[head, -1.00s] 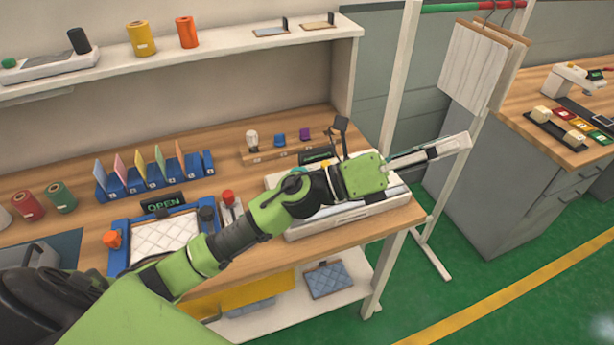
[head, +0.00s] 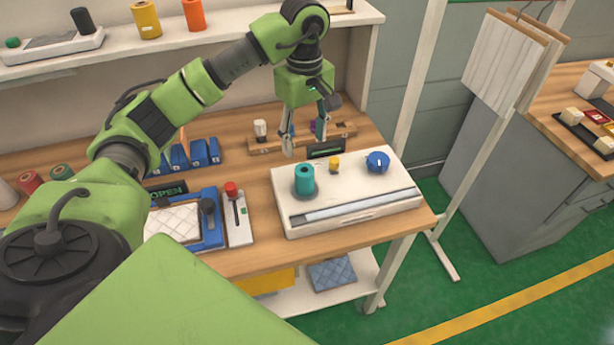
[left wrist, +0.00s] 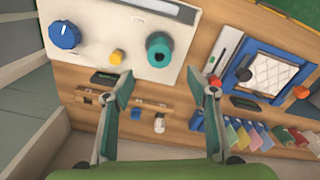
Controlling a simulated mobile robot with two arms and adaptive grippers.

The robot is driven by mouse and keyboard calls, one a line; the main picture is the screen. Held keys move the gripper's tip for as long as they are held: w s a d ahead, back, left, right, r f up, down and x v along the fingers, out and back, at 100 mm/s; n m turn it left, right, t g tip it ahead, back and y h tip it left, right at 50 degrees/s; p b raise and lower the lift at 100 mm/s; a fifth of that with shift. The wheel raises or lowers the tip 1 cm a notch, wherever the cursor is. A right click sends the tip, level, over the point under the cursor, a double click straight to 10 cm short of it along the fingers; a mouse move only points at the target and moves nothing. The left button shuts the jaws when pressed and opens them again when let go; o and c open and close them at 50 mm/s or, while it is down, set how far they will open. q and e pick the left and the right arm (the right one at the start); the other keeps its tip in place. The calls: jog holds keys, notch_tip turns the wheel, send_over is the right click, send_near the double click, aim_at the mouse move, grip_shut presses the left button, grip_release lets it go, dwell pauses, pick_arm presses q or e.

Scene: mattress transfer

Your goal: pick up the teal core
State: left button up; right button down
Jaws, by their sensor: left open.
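The teal core (head: 305,181) is an upright teal cylinder with a hole in its top. It stands on the left part of the white device (head: 350,217), and it also shows in the left wrist view (left wrist: 159,49) at top centre. My left gripper (head: 305,143) points down, just behind and above the core, with its fingers apart. In the left wrist view its two open fingers (left wrist: 160,86) have nothing between them, and the core lies beyond the tips. My right gripper is not in view.
A yellow knob (head: 334,165) and a blue dial (head: 377,163) stand on the device, right of the core. A wooden rack (head: 265,147) with small items lies behind it. A red-topped lever panel (head: 238,222) lies to the left. The shelf (head: 356,20) is above.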

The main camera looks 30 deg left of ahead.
aim_at(304, 175)
pick_arm(q)
notch_tip(304, 175, down, 7)
jog(key=shift+f+p, duration=0.1)
jog(key=shift+p, duration=0.8)
notch_tip(304, 175, down, 4)
jog(key=p, duration=0.3)
jog(key=shift+w+a+f, duration=0.1)
jog(key=shift+f, duration=0.6)
jog(key=c, duration=1.2)
